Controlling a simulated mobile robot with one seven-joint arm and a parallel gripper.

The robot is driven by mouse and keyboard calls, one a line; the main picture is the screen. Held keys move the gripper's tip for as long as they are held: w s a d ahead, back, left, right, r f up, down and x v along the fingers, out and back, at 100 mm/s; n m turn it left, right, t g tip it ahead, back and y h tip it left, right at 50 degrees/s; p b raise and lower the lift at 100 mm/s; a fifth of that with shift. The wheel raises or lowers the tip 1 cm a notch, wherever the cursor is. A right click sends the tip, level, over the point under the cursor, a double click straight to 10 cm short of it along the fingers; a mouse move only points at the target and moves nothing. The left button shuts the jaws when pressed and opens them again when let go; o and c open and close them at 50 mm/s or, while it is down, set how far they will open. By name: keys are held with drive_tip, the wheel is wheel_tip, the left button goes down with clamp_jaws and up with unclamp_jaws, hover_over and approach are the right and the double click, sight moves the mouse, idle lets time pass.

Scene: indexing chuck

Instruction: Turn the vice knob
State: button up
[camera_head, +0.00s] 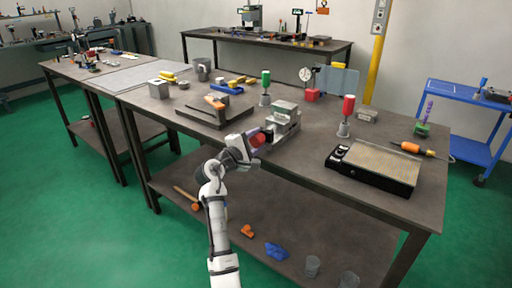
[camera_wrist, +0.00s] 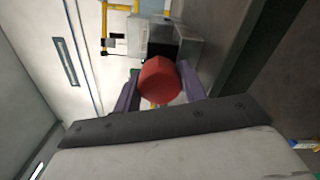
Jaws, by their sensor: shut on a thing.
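The vice (camera_head: 285,112) is a grey metal block on the front part of the workbench, and it also shows at the top of the wrist view (camera_wrist: 172,38). Its red knob (camera_head: 257,139) faces the front edge of the bench. In the wrist view the red knob (camera_wrist: 159,80) sits between the two purple-grey fingers of my gripper (camera_wrist: 162,92). My gripper (camera_head: 249,143) is shut on the knob. The knob's shaft and the inner finger faces are mostly hidden.
The workbench (camera_head: 310,150) holds a black-framed plate device (camera_head: 375,168) at right. A red-topped tool (camera_head: 347,112) and a green-topped tool (camera_head: 265,85) stand near the vice. A dark tray (camera_head: 190,117) lies left. A lower shelf (camera_head: 215,225) carries a hammer and cups.

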drive_tip(key=m+b, duration=0.1)
drive_tip(key=m, duration=0.1)
drive_tip(key=m+b, duration=0.1)
drive_tip(key=shift+f+m+b, duration=0.2)
drive_tip(key=shift+m+b, duration=0.2)
drive_tip(key=m+b, duration=0.3)
drive_tip(key=m, duration=0.1)
drive_tip(key=shift+m+b, duration=0.3)
drive_tip(key=shift+b, duration=0.05)
drive_tip(key=m+b, duration=0.3)
drive_tip(key=m, duration=0.1)
drive_tip(key=shift+r, duration=0.1)
drive_tip(key=m+b, duration=0.4)
drive_tip(key=m, duration=0.1)
drive_tip(key=m+b, duration=0.2)
drive_tip(key=m, duration=0.1)
drive_tip(key=shift+s+m, duration=0.1)
drive_tip(key=shift+m, duration=0.2)
drive_tip(key=m+b, duration=0.3)
drive_tip(key=m, duration=0.1)
drive_tip(key=shift+m, duration=0.3)
drive_tip(key=m+b, duration=0.2)
drive_tip(key=m, duration=0.2)
drive_tip(key=shift+d+r, duration=0.1)
drive_tip(key=shift+m+b, duration=0.8)
drive_tip(key=shift+m, duration=1.3)
